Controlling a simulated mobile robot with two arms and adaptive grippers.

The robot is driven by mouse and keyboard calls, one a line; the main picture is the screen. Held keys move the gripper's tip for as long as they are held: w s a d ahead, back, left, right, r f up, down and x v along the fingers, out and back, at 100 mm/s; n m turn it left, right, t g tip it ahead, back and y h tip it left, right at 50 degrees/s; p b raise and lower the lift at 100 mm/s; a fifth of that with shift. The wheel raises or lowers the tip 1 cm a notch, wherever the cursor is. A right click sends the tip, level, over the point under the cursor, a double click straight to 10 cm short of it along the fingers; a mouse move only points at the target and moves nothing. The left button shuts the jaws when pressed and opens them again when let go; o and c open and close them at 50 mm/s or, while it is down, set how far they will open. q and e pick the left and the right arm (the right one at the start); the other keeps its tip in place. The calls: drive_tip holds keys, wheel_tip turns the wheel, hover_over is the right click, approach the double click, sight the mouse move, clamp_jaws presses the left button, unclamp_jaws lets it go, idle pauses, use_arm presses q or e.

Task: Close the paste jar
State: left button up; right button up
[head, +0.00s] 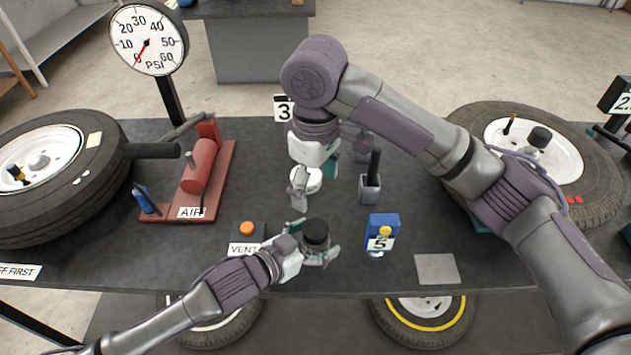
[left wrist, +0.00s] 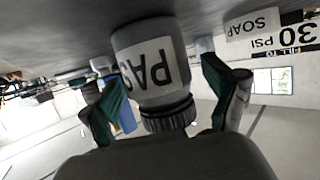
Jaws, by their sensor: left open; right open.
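The paste jar shows in the left wrist view (left wrist: 155,62), upside down there, as a grey body with a white label whose visible letters read "PAS" and a dark ribbed end. In the head view a dark round top (head: 316,233) shows at my left gripper (head: 318,252). That gripper is open, with one finger on each side of the jar; contact cannot be told. My right gripper (head: 314,178) is open, pointing down above or around a white round thing (head: 314,182), partly hidden by its fingers. I cannot tell whether that is a lid or another pot.
A dark holder (head: 370,188) and a blue box marked 5 (head: 383,228) stand right of the grippers. A vent button (head: 247,229) is left of my left gripper. A red pump (head: 200,165), wheels and a gauge (head: 148,40) stand farther out. A grey plate (head: 437,268) lies front right.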

use_arm(q)
drive_tip(key=v, duration=1.2)
drive_tip(key=shift+a+f, duration=0.1)
